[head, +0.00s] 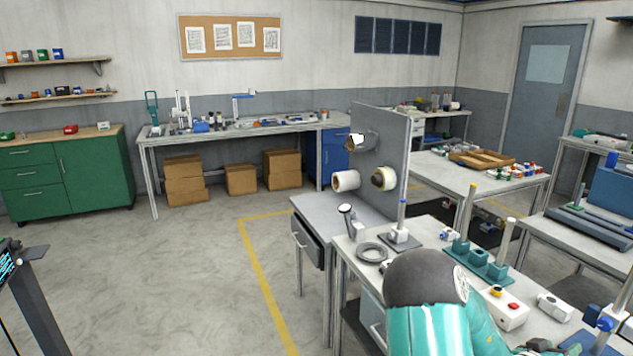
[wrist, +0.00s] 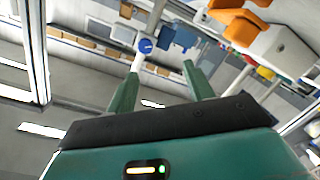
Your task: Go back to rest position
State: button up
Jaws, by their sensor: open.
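My gripper (wrist: 163,73) shows in the wrist view with its two green fingers apart and nothing held between them. A pale post with a round blue knob (wrist: 145,46) shows beyond the fingertips; I cannot tell how far off it is. In the head view my teal arm with a dark grey cap rises at the lower right, and the fingers cannot be made out there. A white roll (head: 345,181) and a cream reel (head: 384,178) are mounted on either side of an upright grey panel (head: 393,127).
An orange and white object (wrist: 262,36) shows at the wrist view's upper right. Open floor (head: 190,270) lies left.

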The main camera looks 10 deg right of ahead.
jog(key=w+a+t+y, duration=0.2)
jog(key=w+a+y, duration=0.3)
jog(key=w+a, duration=0.3)
jog(key=w+a+r+n+t+y, duration=0.15)
jog(key=a+r+y, duration=0.25)
jog(key=a, duration=0.8)
jog(key=w+a+r+n+t+y, duration=0.1)
jog(key=w+a+r+t+y, duration=0.2)
jog(key=a, duration=0.9)
jog(key=s+a+r+n+g+y, duration=0.1)
jog(key=s+a+r+n+y, duration=0.2)
jog(key=a, duration=0.4)
jog(key=s+a+r+g+y, duration=0.1)
jog(key=s+a+r, duration=0.3)
jog(key=a+r, duration=0.15)
jog(key=s+a+r+n+g, duration=0.2)
jog(key=s+a+n, duration=0.1)
jog(key=s+a, duration=0.5)
jog(key=s, duration=0.3)
jog(key=shift+s, duration=0.1)
jog(key=c, duration=0.3)
jog(key=shift+d, duration=0.1)
jog(key=shift+c, duration=0.2)
jog(key=shift+d, duration=0.1)
